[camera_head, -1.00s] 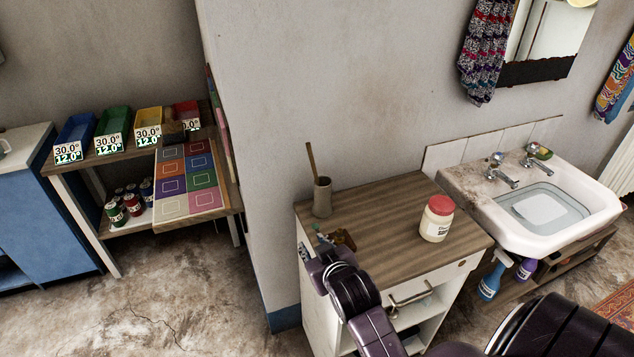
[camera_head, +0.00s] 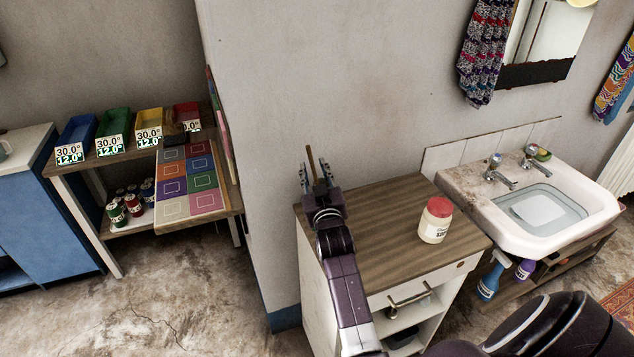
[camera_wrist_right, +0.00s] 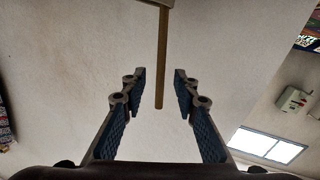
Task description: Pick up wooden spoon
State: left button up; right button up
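The wooden spoon (camera_head: 310,158) stands upright, with the upper part of its thin brown handle showing above my right gripper in the head view. My right gripper (camera_head: 318,178) is open and raised at the dresser's back left corner. In the right wrist view the spoon handle (camera_wrist_right: 162,60) runs down from the top edge, between the two open fingers of the right gripper (camera_wrist_right: 158,82), with space on both sides. The holder the spoon stands in is hidden behind my gripper in the head view. My left gripper is not in view.
A white jar with a red lid (camera_head: 436,220) stands on the wood-topped dresser (camera_head: 385,225). A sink (camera_head: 470,190) is to its right. The wall is close behind. A shelf with coloured bins (camera_head: 112,123) stands at the left. The dresser top between gripper and jar is clear.

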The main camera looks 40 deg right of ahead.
aim_at(312, 164)
jog(key=shift+p+x, duration=0.4)
jog(key=shift+x, duration=1.4)
grip_shut()
